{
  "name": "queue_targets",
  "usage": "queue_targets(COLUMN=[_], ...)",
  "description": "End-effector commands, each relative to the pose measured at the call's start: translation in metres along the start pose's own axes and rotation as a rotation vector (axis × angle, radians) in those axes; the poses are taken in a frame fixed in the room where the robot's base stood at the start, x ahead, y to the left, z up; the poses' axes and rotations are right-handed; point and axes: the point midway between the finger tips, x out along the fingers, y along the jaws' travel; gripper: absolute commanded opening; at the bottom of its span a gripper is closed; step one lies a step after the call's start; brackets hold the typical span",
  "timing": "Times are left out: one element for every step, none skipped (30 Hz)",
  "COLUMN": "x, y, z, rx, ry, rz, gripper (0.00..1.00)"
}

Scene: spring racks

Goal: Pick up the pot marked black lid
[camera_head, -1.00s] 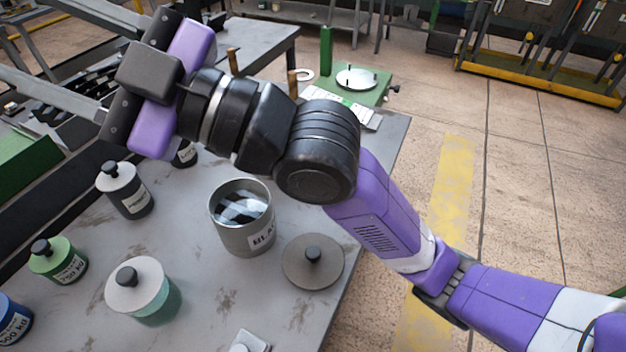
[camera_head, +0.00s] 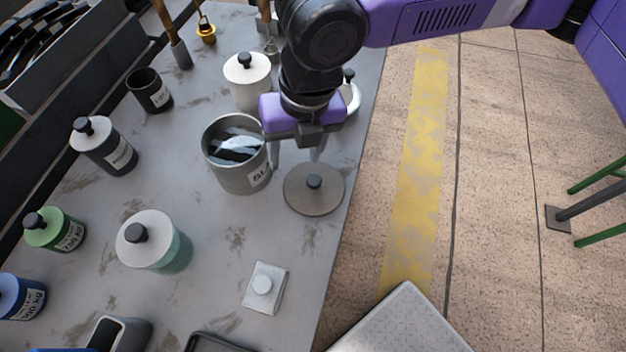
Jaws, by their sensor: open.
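The open grey pot (camera_head: 222,171) stands on the table with a label of which "BLA" shows. Black-and-white striped contents show inside it. I cannot tell how high the tips are above the table.
A white lidded pot (camera_head: 247,88) stands behind the pot. A pale green lidded pot (camera_head: 165,249), a dark open cup (camera_head: 150,91) and other lidded containers stand to the left. The table's right edge is close to the lid.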

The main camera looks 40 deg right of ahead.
Motion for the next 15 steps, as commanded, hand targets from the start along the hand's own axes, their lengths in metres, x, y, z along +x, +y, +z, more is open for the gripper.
queue_targets(x=[0.002,0.001,0.000,0.000,-0.001,-0.001,-0.001,-0.001,0.001,0.003,0.005,0.009,0.013,0.016,0.020], y=[-0.011,-0.016,-0.023,-0.026,-0.030,-0.033,-0.035,-0.035,-0.035,-0.035,-0.035,-0.036,-0.036,-0.036,-0.037], z=[-0.005,-0.008,-0.010,-0.012,-0.013,-0.013,-0.013,-0.013,-0.013,-0.013,-0.013,-0.013,-0.013,-0.013,-0.013], rx=[-0.042,-0.069,-0.104,-0.129,-0.152,-0.177,-0.192,-0.204,-0.214,-0.218,-0.220,-0.220,-0.220,-0.219,-0.219], ry=[0.026,0.039,0.052,0.061,0.067,0.071,0.071,0.072,0.073,0.074,0.073,0.073,0.073,0.074,0.072], rz=[-0.042,-0.064,-0.090,-0.105,-0.118,-0.130,-0.136,-0.139,-0.138,-0.137,-0.136,-0.135,-0.134,-0.134,-0.135], gripper=[0.54,0.54,0.54,0.54,0.54,0.54,0.54,0.54,0.54,0.54,0.54,0.54,0.54,0.54,0.54])
